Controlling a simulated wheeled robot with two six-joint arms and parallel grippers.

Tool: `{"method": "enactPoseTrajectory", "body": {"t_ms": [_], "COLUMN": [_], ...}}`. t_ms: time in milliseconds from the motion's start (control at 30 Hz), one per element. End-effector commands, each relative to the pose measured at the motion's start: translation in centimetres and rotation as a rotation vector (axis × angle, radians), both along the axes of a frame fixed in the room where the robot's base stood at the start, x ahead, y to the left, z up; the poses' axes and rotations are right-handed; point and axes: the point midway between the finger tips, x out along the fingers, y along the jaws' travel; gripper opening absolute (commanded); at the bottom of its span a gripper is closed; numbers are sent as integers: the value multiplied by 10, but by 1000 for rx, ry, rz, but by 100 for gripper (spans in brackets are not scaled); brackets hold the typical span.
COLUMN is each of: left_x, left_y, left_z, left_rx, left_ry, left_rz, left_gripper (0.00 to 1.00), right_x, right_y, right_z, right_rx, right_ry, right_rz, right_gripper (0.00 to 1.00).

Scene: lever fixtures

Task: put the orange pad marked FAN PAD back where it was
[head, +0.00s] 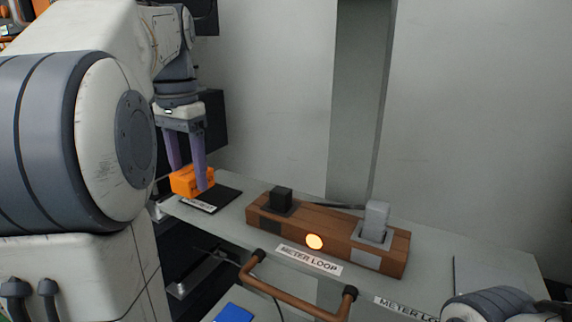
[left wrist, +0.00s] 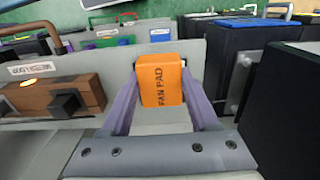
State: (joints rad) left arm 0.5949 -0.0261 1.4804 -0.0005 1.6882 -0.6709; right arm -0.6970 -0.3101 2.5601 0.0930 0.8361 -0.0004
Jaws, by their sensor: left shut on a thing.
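The orange pad (head: 187,180) is between the purple fingers of my left gripper (head: 189,178), which is shut on it. In the left wrist view the pad (left wrist: 162,84) stands between the fingertips with FAN PAD readable on its face, the text running sideways. In the head view the pad is at the left end of the grey shelf (head: 432,262), by a flat black mat (head: 226,194) with a white label at its front edge. The pad overlaps the mat's left part; I cannot tell whether it touches it. My right gripper is out of view.
A METER LOOP label (head: 308,259) and a copper-coloured handle (head: 295,295) are in front. A wall rises behind.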

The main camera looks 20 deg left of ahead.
Motion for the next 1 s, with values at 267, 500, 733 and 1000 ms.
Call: {"method": "enactPoseTrajectory", "body": {"t_ms": [267,500,733,1000], "left_x": [40,40,40,40], "left_y": [-4,-5,-4,-4], "left_z": [0,-29,-36,-36], "left_rx": [0,-2,0,0], "left_ry": [1,3,1,1], "left_rz": [-3,-2,-2,-2], "left_gripper": [17,17,17,91], "right_x": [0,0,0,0], "right_y": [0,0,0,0], "right_z": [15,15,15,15], "right_rx": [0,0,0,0], "right_ry": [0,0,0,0], "right_rz": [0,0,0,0], "right_gripper": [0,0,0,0]}}
